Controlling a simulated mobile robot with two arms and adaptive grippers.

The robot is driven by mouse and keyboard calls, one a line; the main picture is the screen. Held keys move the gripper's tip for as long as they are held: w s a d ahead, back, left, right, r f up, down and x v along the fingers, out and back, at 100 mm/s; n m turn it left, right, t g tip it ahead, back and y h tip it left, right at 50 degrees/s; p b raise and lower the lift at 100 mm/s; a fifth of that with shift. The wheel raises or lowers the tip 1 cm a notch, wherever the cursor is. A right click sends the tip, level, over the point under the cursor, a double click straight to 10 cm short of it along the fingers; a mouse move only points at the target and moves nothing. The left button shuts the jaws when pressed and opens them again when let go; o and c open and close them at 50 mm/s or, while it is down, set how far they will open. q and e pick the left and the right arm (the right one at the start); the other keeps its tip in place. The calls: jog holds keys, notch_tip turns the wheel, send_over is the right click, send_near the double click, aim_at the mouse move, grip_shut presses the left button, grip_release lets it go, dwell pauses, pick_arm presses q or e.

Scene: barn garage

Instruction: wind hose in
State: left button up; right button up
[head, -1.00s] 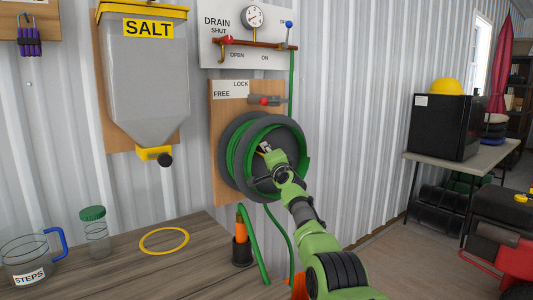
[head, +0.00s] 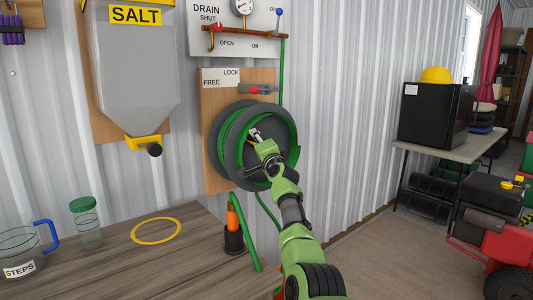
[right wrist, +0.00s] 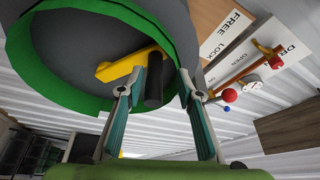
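A dark grey hose reel (head: 217,150) with green hose (head: 289,135) on it hangs on a wooden wall board. In the right wrist view the reel's face fills the top left, with a yellow crank arm (right wrist: 128,64) and a black crank handle (right wrist: 154,82). My right gripper (head: 256,134) is at the reel's face. In the right wrist view my right gripper (right wrist: 163,78) is open, with the black handle between its fingers, close to the left finger and apart from the right one. Whether the left finger touches it I cannot tell. My left gripper is not in view.
Above the reel are a FREE/LOCK lever with a red knob (head: 243,89) and a drain panel (head: 230,38). A salt hopper (head: 135,75) hangs left. A wooden bench (head: 120,265) below holds a yellow ring (head: 157,231), jar, jug and orange-topped black holder (head: 234,240).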

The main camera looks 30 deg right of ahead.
jog(key=v, duration=0.9)
jog(key=shift+s+d+f, duration=0.2)
jog(key=shift+s+d, duration=0.05)
jog(key=shift+s, duration=0.2)
